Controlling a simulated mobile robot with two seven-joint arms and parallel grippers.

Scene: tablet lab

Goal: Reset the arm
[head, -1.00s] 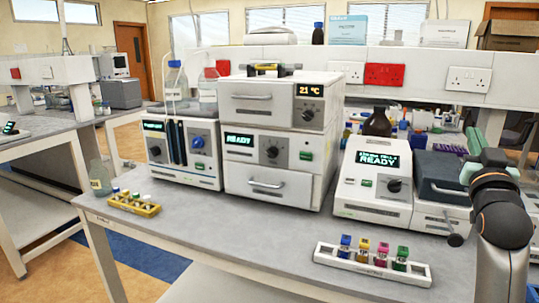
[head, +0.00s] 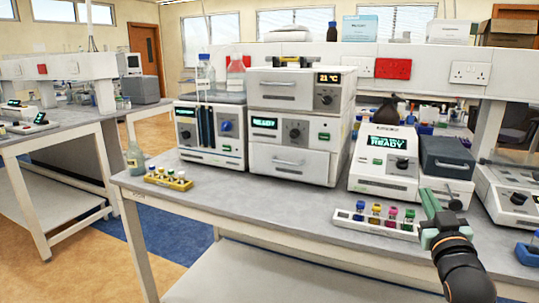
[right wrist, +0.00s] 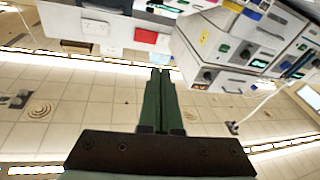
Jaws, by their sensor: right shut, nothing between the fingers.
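My right arm (head: 460,270) comes in from the lower right of the head view, in front of the bench. Its green right gripper (head: 428,196) points up and away, close to the right end of a white vial rack in the picture. I cannot tell the exact gap between them. In the right wrist view the two green fingers (right wrist: 159,74) lie together, shut and empty. My left gripper is not in view.
The white rack (head: 347,217) holds several colour-capped vials near the bench's front edge. Behind it stand a white READY device (head: 373,182) and stacked ovens (head: 290,165). A yellow vial rack (head: 160,181) and bottle (head: 135,160) stand left. Bare bench (head: 262,205) lies between the racks.

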